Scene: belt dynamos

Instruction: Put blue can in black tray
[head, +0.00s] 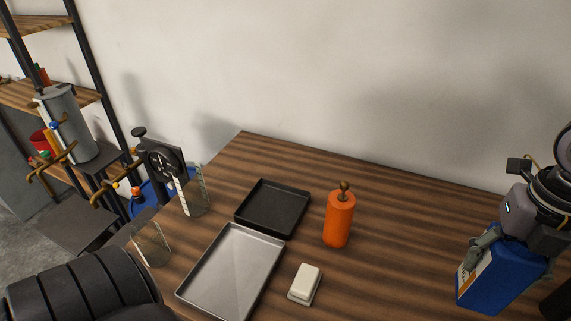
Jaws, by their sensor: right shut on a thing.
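The blue can (492,281) is a boxy blue container with a white and orange label, at the right of the table in the head view. My right gripper (486,245) is shut on its upper part, and the can is slightly tilted. I cannot tell whether its base touches the table. The black tray (272,208) lies flat and empty on the table left of the middle, well to the left of the can. My left gripper does not show; a dark rounded part of me fills the lower left corner.
An orange bottle (338,220) stands between the black tray and the can. A grey metal tray (232,272) lies in front of the black tray. A white block on a small dish (304,284), clear glasses (193,194) and a black scale (162,162) are nearby.

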